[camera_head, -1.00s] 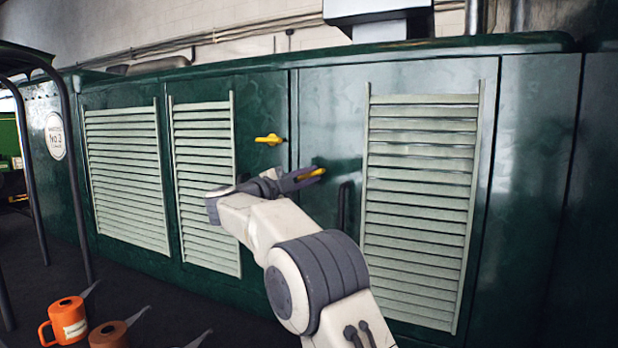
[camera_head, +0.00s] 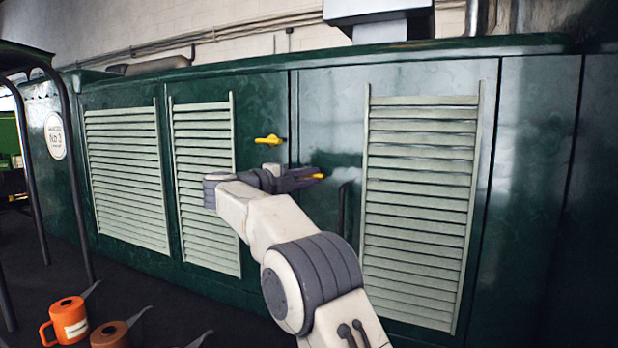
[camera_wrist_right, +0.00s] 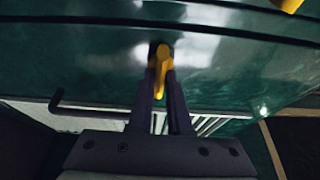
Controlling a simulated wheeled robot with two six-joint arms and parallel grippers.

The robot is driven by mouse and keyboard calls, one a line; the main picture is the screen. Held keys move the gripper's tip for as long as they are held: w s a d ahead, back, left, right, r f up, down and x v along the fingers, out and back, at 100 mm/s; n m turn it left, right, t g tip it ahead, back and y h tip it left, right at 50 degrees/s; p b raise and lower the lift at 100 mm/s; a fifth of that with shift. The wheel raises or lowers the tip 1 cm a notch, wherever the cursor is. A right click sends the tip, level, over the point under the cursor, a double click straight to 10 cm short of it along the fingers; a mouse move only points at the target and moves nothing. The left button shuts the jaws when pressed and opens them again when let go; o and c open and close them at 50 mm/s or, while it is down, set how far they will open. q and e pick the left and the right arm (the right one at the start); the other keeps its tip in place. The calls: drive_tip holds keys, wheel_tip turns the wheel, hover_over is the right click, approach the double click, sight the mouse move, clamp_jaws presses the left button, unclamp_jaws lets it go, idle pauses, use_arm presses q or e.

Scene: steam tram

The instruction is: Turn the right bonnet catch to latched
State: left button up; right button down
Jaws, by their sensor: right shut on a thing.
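The right bonnet catch is a small yellow lever (camera_head: 318,176) on the green bonnet side, left of the large louvred panel. In the wrist view it shows as a yellow knob with a lever (camera_wrist_right: 161,66) between the fingers. My right gripper (camera_head: 307,178) is shut on this catch, reaching it from the left in the head view. The fingers also show in the wrist view (camera_wrist_right: 162,88). They hide much of the catch in the head view. A second yellow catch (camera_head: 269,139) sits higher and to the left, lying about level. My left gripper is not in view.
A dark upright handle (camera_head: 343,210) stands on the panel just right of my gripper. Louvred panels (camera_head: 422,190) line the bonnet side. An orange can (camera_head: 70,320) and a brown can (camera_head: 109,335) stand at the lower left.

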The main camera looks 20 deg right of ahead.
drive_tip(key=c, duration=0.9)
unclamp_jaws()
drive_tip(key=shift+o, duration=0.2)
drive_tip(key=b+v, duration=0.2)
drive_tip(key=v, duration=0.8)
drive_tip(key=shift+a, duration=0.25)
